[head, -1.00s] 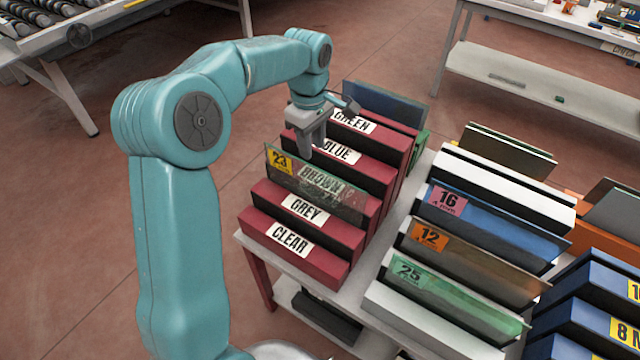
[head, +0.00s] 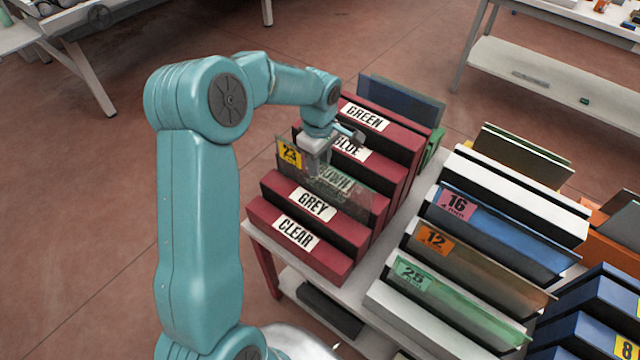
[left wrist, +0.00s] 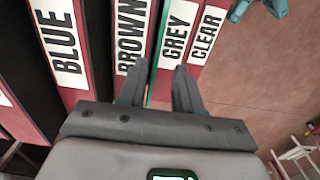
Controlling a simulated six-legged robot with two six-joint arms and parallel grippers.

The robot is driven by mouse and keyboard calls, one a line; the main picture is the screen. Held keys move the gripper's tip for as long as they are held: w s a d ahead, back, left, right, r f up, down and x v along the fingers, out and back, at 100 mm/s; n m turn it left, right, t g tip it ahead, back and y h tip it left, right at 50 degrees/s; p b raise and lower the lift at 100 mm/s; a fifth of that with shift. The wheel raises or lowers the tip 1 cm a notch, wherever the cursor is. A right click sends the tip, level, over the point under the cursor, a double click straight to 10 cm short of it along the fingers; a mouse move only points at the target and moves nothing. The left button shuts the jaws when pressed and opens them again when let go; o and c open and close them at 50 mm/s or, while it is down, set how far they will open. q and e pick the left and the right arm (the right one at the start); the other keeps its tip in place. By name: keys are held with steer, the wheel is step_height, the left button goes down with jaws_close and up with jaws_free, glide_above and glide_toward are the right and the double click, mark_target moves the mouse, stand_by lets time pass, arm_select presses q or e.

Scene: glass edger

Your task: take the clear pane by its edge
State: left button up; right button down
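The clear pane (head: 352,198) carries a yellow label marked 23. It stands on edge in the red rack, in the slot between the dividers marked BROWN and GREY, and the BROWN label shows through it. My left gripper (head: 316,172) is at the pane's upper edge, near the label. In the left wrist view the pane shows as a thin green edge (left wrist: 158,45) between BROWN and GREY. The two fingers of my left gripper (left wrist: 157,80) are apart, one on each side of that edge, with gaps visible. My right gripper is not in view.
The red rack (head: 295,258) has dividers marked CLEAR, GREY, BROWN, BLUE and GREEN. A dark blue pane (head: 405,103) stands behind GREEN. A white rack (head: 505,190) to the right holds panes marked 16, 12 and 25. Open floor lies left of the table.

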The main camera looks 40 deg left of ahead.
mark_target(322, 172)
arm_select(q)
steer(key=f, duration=0.2)
steer(key=w+f+p, duration=0.1)
steer(key=f, duration=0.1)
steer(key=shift+s+f, duration=0.3)
steer(key=shift+w+d, duration=0.1)
steer(key=shift+w, duration=0.15)
jaws_close()
steer(key=shift+s, duration=0.15)
steer(key=shift+r, duration=0.1)
stand_by(0.6)
